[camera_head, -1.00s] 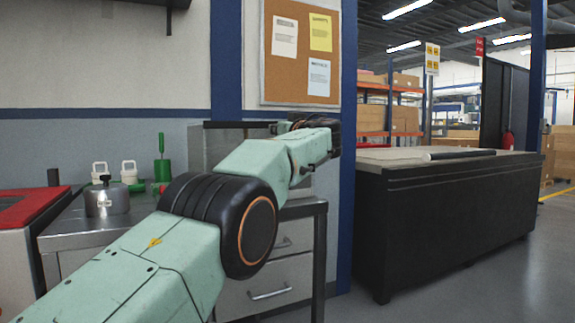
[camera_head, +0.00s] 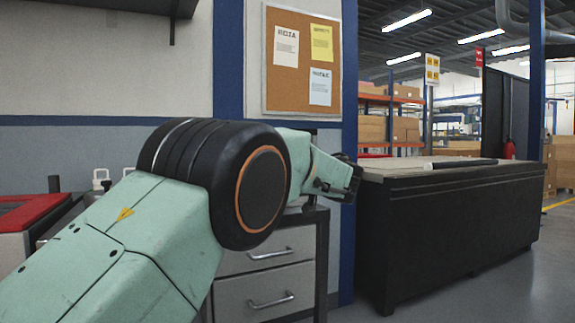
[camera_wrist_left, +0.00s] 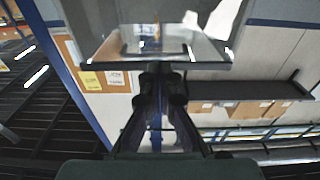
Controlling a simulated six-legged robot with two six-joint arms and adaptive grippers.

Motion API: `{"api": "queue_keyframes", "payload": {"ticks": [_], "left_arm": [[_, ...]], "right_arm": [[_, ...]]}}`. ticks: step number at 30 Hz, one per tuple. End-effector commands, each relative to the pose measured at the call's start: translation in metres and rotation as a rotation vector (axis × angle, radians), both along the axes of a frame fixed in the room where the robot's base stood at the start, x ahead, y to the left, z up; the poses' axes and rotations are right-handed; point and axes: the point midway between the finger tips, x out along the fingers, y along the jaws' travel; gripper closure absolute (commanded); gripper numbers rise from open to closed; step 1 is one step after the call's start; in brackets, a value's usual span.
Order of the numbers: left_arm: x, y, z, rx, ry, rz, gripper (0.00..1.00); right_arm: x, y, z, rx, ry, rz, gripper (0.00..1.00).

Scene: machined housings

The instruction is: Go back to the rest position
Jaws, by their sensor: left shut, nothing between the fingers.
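My left arm comes in from the lower left of the head view, with its large black elbow joint in the middle. My left gripper shows in the left wrist view (camera_wrist_left: 161,75), its dark fingers shut and empty. In the head view, the dark end of the arm lies right of the elbow, in front of the blue post and near the left end of the black bench; the fingertips are not clear there. My right gripper is in neither view.
A black bench (camera_head: 450,225) with a light top stands at right. A steel drawer cabinet (camera_head: 268,285) is partly hidden behind my arm. A red-topped unit (camera_head: 28,214) is at left. A dark shelf (camera_head: 140,7) hangs above. Open floor lies at front right.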

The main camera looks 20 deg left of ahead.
Motion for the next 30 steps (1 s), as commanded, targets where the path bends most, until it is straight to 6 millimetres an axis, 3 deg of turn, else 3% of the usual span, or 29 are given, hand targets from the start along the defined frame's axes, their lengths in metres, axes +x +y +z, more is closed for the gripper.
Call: {"api": "queue_keyframes", "payload": {"ticks": [8, 11, 12, 14, 16, 20, 26, 30], "left_arm": [[-0.001, -0.001, -0.002, 0.022, 0.024, 0.001, 1.00], [0.008, -0.009, -0.009, 0.076, 0.128, -0.044, 1.00], [0.014, -0.014, -0.020, 0.090, 0.199, -0.081, 1.00], [0.021, -0.024, -0.053, 0.101, 0.339, -0.158, 1.00], [0.024, -0.037, -0.100, 0.102, 0.500, -0.258, 1.00], [0.014, -0.057, -0.183, 0.078, 0.730, -0.433, 1.00], [-0.027, -0.089, -0.304, 0.002, 0.972, -0.690, 1.00], [-0.074, -0.109, -0.382, -0.081, 1.077, -0.852, 1.00]], "right_arm": [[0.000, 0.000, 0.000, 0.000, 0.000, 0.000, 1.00], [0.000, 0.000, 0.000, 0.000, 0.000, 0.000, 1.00], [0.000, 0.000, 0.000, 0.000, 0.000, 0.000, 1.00], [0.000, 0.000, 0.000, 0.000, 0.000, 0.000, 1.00], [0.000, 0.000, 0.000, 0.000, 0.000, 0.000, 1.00], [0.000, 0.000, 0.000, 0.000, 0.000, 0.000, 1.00], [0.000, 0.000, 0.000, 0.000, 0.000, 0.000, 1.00], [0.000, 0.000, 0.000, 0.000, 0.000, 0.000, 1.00]]}}
